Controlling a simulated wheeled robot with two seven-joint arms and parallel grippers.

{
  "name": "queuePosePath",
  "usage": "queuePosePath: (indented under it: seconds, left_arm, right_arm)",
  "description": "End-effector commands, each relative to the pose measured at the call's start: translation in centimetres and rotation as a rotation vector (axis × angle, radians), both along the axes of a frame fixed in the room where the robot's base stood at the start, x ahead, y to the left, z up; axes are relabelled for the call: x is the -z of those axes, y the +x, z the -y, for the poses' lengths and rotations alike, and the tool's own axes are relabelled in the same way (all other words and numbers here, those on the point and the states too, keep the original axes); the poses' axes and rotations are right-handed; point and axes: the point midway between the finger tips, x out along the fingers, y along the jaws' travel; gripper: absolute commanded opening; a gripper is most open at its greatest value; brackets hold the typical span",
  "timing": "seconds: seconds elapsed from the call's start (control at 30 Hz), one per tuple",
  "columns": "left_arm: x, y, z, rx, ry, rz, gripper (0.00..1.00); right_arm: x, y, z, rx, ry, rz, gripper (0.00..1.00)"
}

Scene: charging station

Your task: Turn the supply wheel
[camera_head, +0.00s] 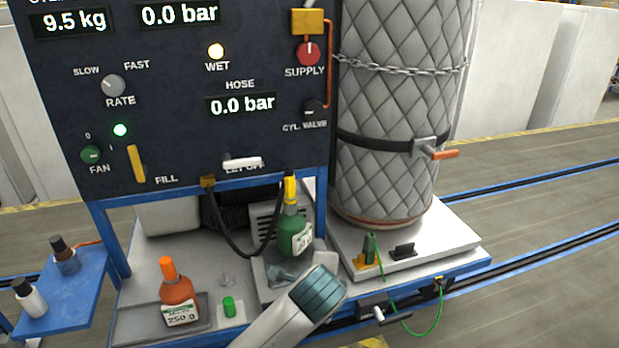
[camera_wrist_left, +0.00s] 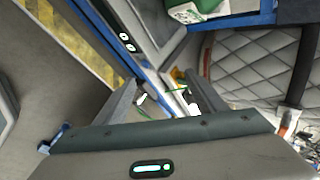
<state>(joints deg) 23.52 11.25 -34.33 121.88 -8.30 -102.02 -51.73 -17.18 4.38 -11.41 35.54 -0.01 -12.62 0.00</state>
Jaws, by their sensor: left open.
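The red supply wheel (camera_head: 308,54) is on the upper right of the dark panel in the head view, under a brass block (camera_head: 307,21) and above the SUPPLY label. A white pointer mark on it points up. It does not show in the left wrist view. My left gripper (camera_wrist_left: 164,85) is open and empty in the wrist view, its two fingers apart. In the head view my left arm is low at the bottom centre, well below the wheel; its fingers cannot be made out there. My right gripper is in neither view.
A large quilted cylinder (camera_head: 395,110) with a chain and strap stands right of the panel. A black cylinder valve knob (camera_head: 313,107) is below the wheel. A green bottle (camera_head: 294,234) and an orange bottle (camera_head: 178,292) stand on the lower shelf. A black hose (camera_head: 243,250) hangs below the panel.

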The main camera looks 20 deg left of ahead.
Motion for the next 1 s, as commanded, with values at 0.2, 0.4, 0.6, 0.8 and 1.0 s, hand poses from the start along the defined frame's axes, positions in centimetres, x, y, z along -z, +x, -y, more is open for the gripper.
queuePosePath:
  seconds: [0.2, 0.4, 0.6, 0.8, 1.0]
  left_arm:
    - [-8.7, 6.2, 0.4, 0.135, 0.292, 0.102, 0.64]
    - [-17.3, 10.3, 0.2, 0.207, 0.578, 0.171, 0.64]
    - [-26.8, 13.1, -0.5, 0.223, 0.871, 0.212, 0.64]
    - [-36.1, 14.3, -1.8, 0.187, 1.136, 0.217, 0.64]
    - [-42.0, 14.3, -2.6, 0.145, 1.297, 0.2, 0.64]
  right_arm:
    - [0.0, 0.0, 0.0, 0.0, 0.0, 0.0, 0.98]
    - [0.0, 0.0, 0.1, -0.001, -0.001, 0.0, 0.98]
    - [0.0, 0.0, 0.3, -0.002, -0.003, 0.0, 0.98]
    - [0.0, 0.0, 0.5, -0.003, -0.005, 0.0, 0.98]
    - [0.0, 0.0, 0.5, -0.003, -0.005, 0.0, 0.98]
